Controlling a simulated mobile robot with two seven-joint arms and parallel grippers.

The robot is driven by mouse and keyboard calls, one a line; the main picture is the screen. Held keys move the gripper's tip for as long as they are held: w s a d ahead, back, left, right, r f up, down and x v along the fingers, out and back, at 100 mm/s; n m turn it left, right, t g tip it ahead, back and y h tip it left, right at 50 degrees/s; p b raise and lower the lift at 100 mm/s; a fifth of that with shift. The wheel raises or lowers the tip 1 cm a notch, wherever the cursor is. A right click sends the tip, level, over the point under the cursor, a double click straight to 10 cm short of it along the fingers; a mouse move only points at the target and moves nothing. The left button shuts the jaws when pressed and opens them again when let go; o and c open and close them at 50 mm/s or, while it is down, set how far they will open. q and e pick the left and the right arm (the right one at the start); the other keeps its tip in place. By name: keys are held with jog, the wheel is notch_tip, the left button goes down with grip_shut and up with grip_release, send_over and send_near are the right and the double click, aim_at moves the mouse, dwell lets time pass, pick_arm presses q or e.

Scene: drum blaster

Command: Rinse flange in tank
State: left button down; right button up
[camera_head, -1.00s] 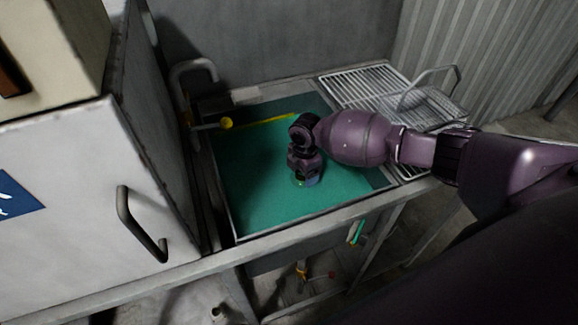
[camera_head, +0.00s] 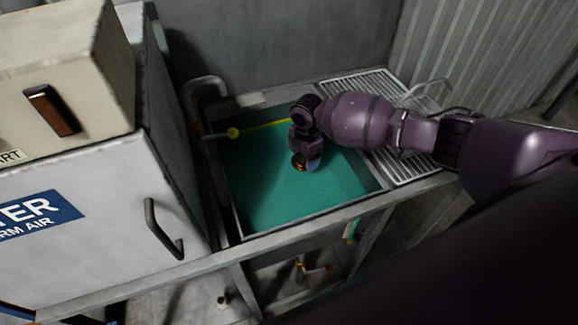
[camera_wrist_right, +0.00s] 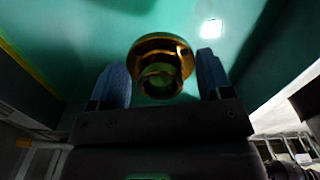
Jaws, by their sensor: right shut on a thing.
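The flange (camera_wrist_right: 160,65) is a shiny gold-brown ring with a collar, between the two blue fingers of my right gripper (camera_wrist_right: 162,88) in the right wrist view. The tank (camera_head: 262,232) is a rectangular basin with green liquid (camera_head: 270,195). The gripper is over the tank's middle; I cannot tell whether the flange touches the liquid. My left gripper is not in view.
A grey cabinet with a handle (camera_head: 163,229) and blue sign (camera_head: 38,214) stands left of the tank. A curved pipe (camera_head: 205,82) and yellow knob (camera_head: 233,133) are at its back left. A wire drain rack (camera_head: 405,165) lies to the right, under my arm.

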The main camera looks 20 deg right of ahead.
jog(key=shift+r+p, duration=0.4)
jog(key=shift+r, duration=1.65)
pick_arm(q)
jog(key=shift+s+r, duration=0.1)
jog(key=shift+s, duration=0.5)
pick_arm(e)
jog(key=shift+r, duration=1.55)
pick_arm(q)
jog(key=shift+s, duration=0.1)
